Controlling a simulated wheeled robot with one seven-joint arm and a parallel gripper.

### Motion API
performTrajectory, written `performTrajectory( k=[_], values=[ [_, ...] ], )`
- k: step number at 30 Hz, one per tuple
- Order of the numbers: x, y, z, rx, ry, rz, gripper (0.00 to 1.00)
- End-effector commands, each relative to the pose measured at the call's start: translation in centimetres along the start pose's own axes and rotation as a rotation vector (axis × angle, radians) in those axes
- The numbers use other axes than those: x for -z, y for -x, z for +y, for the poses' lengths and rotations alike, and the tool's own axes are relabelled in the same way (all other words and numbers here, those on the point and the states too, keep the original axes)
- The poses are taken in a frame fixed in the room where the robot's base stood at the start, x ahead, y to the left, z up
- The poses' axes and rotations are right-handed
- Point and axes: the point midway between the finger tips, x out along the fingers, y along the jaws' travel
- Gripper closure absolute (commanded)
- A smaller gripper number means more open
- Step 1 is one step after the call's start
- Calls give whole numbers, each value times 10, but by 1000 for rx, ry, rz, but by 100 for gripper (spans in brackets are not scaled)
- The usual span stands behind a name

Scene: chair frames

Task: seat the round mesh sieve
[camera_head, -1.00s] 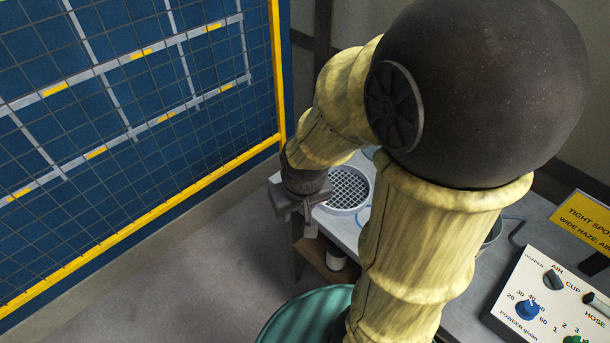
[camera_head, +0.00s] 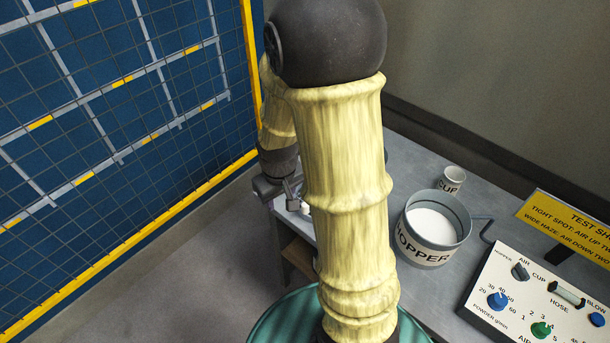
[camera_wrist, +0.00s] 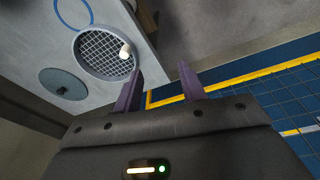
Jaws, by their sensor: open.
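The round mesh sieve (camera_wrist: 100,52) lies on the grey table in the wrist view, a pale rim around a square mesh. A small white cylindrical piece (camera_wrist: 125,51) shows at its right edge; I cannot tell if it is attached. My gripper (camera_wrist: 160,68) is open and empty, its two purple fingers apart, the left one close to the sieve's lower right rim in the picture. In the head view my gripper (camera_head: 290,191) is at the table's left edge, partly behind my arm. My arm hides the sieve there.
A hopper (camera_head: 432,248) holding white powder and a cup (camera_head: 453,178) stand on the table (camera_head: 405,165). A control box (camera_head: 540,295) is at the right. A blue ring (camera_wrist: 73,12) and grey disc (camera_wrist: 63,84) lie near the sieve. A yellow-edged mesh panel (camera_head: 120,110) borders the left.

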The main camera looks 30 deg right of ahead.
Motion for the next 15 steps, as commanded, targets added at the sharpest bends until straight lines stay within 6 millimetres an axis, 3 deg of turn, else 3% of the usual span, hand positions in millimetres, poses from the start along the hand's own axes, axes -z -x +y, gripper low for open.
performTrajectory(
  k=[1,6,15],
  values=[
    [10,6,10,1,15,-19,59],
    [31,-12,38,6,78,-61,59],
    [41,-58,83,39,186,-126,59]
  ],
)
